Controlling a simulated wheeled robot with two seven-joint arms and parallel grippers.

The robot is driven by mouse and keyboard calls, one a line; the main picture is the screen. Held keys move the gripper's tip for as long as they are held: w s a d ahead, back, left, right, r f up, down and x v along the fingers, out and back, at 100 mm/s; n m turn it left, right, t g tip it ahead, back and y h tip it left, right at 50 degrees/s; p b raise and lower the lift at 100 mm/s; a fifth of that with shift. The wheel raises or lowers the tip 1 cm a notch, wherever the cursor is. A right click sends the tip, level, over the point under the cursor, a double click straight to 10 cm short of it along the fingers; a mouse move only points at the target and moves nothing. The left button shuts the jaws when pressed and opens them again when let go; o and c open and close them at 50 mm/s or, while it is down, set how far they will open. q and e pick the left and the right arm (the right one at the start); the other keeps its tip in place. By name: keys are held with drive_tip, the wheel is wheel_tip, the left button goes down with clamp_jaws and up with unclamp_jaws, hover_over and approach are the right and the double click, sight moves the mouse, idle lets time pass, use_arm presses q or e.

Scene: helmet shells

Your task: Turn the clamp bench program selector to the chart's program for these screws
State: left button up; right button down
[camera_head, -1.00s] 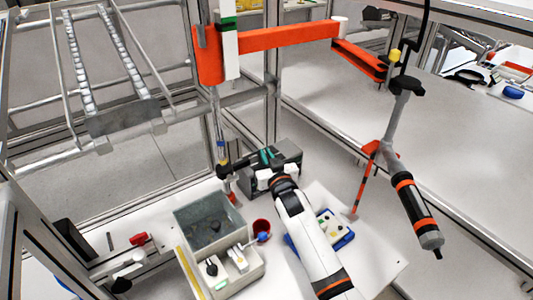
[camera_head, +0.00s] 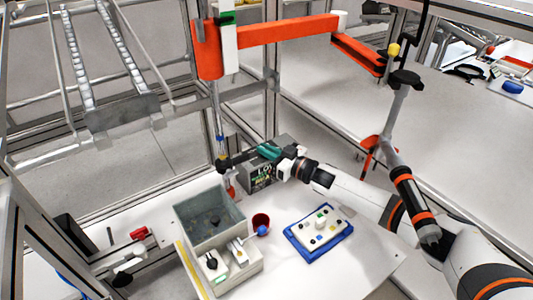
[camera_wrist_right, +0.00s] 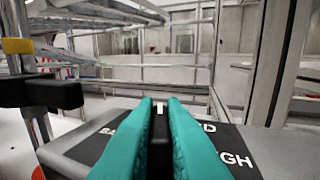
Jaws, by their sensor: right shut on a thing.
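The clamp bench program selector is a black knob with a white pointer mark (camera_wrist_right: 159,107), on top of a grey box (camera_head: 284,147). My right gripper (camera_head: 268,152) has teal fingers closed around the knob, one on each side. In the right wrist view the white mark points away from the camera, between the fingers. Black label panels (camera_wrist_right: 235,160) show partial words, "BA", "D" and "GH"; the fingers cover the rest. I cannot make out a readable chart or the screws. My left gripper is not in view.
A dark bar (camera_wrist_right: 50,93) sits left of the fingers.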

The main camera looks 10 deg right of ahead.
idle(0.5)
drive_tip(key=c, duration=1.5)
unclamp_jaws()
drive_tip(key=shift+d, duration=0.1)
drive_tip(key=b+v, duration=0.1)
drive_tip(key=v, duration=1.1)
drive_tip(key=shift+b, duration=0.4)
drive_tip(key=shift+w, duration=0.15)
